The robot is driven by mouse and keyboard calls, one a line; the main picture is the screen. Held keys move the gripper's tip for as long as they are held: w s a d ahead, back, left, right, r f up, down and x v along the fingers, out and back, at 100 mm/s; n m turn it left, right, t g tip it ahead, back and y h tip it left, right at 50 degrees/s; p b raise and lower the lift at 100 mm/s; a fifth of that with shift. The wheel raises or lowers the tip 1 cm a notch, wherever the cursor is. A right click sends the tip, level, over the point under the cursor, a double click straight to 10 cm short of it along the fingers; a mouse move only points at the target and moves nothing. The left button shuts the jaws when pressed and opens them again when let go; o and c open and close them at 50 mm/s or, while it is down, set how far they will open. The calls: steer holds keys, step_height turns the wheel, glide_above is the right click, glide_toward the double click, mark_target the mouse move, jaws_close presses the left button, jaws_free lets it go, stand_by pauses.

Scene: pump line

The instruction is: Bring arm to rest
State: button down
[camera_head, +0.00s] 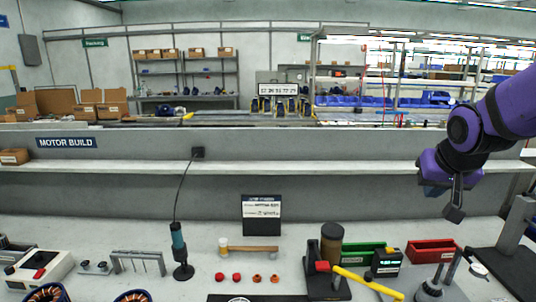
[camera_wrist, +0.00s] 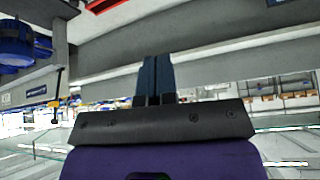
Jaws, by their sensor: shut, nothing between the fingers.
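My purple arm comes in from the right in the head view. My gripper (camera_head: 455,212) hangs above the right side of the bench, apart from everything on it. In the wrist view my gripper (camera_wrist: 156,62) has its two dark fingers together, with nothing between them.
On the bench (camera_head: 200,285) stand an arbor press with a yellow lever (camera_head: 368,283), a red bin (camera_head: 432,251), a green bin (camera_head: 362,253), a hammer (camera_head: 250,248), a corded screwdriver (camera_head: 178,245) and a black sign (camera_head: 261,215). A grey post (camera_head: 515,225) rises at the right.

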steer(key=s+a+r+n, duration=0.1)
steer(key=s+r, duration=0.1)
steer(key=s, duration=0.7)
steer(key=s+a+r+n+g+y, duration=0.1)
steer(key=s+a+r, duration=0.1)
steer(key=s, duration=0.7)
steer(key=shift+s+a+r+n, duration=0.15)
steer(key=shift+s+r+n, duration=0.2)
steer(key=shift+r, duration=0.4)
steer(key=shift+w, duration=0.1)
